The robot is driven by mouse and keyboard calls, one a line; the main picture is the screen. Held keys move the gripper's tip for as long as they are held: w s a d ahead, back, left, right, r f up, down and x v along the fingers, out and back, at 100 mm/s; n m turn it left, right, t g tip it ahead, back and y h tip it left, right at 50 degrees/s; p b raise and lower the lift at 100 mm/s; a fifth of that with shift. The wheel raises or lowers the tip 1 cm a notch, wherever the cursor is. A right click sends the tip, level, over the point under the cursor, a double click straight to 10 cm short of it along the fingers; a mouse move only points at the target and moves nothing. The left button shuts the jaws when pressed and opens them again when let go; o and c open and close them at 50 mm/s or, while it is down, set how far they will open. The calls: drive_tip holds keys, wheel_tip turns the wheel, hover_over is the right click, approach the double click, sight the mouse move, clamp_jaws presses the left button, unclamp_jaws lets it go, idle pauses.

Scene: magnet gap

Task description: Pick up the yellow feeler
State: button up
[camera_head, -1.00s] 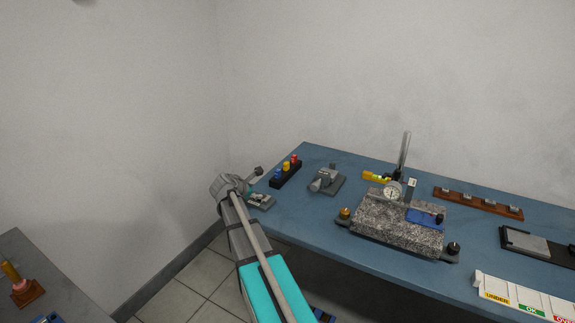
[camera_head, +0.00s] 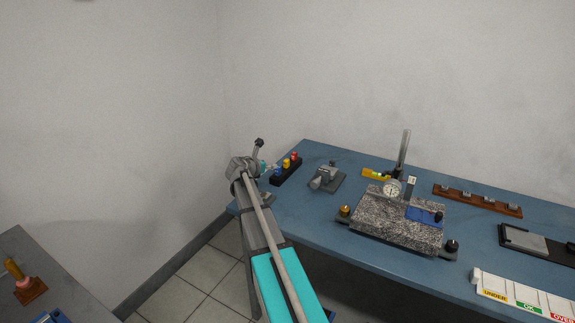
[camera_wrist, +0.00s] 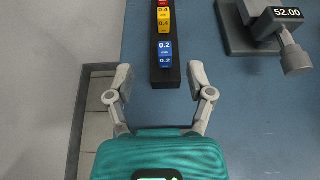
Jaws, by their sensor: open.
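The yellow feeler (camera_head: 287,163) stands in a black holder (camera_head: 285,176), between a blue feeler (camera_head: 278,170) and a red feeler (camera_head: 294,156). In the wrist view the yellow feeler (camera_wrist: 164,20) is marked 0.4 and sits beyond the blue feeler (camera_wrist: 165,51), marked 0.2; the red one (camera_wrist: 163,3) is cut by the top edge. My gripper (camera_wrist: 157,74) is open and empty, its fingers on either side of the near end of the holder. The yellow feeler is ahead of the fingertips. In the head view my wrist hides much of the gripper.
A grey gauge stand (camera_wrist: 245,32) with a 52.00 display is right of the holder. The table's left edge is near the holder; a wall is behind.

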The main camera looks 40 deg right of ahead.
sight(278, 167)
drive_tip(key=b+x, duration=0.2)
drive_tip(key=x, duration=0.5)
drive_tip(key=shift+w+f+b, duration=0.1)
drive_tip(key=shift+f+b, duration=0.05)
drive_tip(key=shift+b, duration=0.15)
drive_tip(key=shift+w+d+f, duration=0.1)
drive_tip(key=shift+w+d, duration=0.05)
drive_tip(key=shift+d, duration=0.35)
drive_tip(key=shift+b+x, duration=1.15)
drive_tip(key=shift+x, duration=1.4)
drive_tip(key=c, duration=0.9)
